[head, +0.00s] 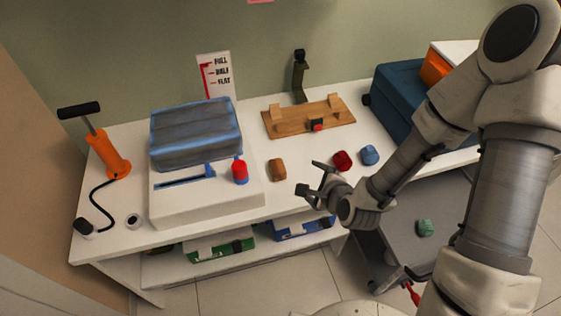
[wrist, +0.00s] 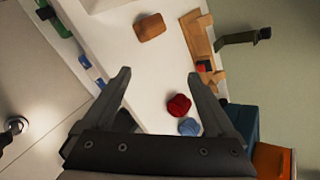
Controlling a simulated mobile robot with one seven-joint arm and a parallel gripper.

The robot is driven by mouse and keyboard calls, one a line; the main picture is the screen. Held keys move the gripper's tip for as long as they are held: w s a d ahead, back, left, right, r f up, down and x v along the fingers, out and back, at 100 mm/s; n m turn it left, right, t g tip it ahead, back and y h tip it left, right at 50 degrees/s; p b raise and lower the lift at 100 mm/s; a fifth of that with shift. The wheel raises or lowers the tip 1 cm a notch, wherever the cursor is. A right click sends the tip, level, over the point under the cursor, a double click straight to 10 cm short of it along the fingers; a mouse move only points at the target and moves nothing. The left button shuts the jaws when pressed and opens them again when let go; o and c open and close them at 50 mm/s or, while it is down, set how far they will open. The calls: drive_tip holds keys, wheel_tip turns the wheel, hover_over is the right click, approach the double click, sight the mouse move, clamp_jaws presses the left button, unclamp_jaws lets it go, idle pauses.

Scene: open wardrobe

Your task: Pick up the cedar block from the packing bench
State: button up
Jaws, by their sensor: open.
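The cedar block (head: 277,170) is a small brown block with rounded edges. It lies on the white packing bench (head: 256,222), to the right of the raised white platform. My gripper (head: 310,178) is open and empty, above the bench's front edge and to the right of the block. In the wrist view the cedar block (wrist: 150,27) lies beyond the fingertips, above the gap between the open fingers (wrist: 157,75). Nothing touches the block.
A red lump (head: 342,160) and a blue lump (head: 369,155) lie right of my gripper. An orange pump (head: 108,152) and blue case (head: 400,100) stand at the ends.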

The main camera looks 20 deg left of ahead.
sight(279, 170)
drive_tip(key=s+a+f+m+t+b, duration=0.25)
drive_tip(key=s+a+f+m, duration=0.2)
drive_tip(key=m, duration=0.85)
drive_tip(key=shift+t+y, duration=0.35)
drive_tip(key=shift+y, duration=0.05)
drive_tip(key=b+x, duration=0.3)
drive_tip(key=b, duration=0.2)
drive_tip(key=b+x, duration=0.2)
drive_tip(key=shift+w+d+f, duration=0.15)
drive_tip(key=shift+w+f, duration=0.1)
drive_tip(key=shift+f, duration=0.2)
drive_tip(key=x, duration=0.4)
drive_tip(key=b+x, duration=0.1)
drive_tip(key=x, duration=0.3)
drive_tip(key=b+x, duration=0.1)
drive_tip(key=x, duration=0.3)
drive_tip(key=shift+w+r, duration=0.2)
drive_tip(key=shift+r, duration=0.1)
clamp_jaws()
drive_tip(key=shift+r, duration=0.1)
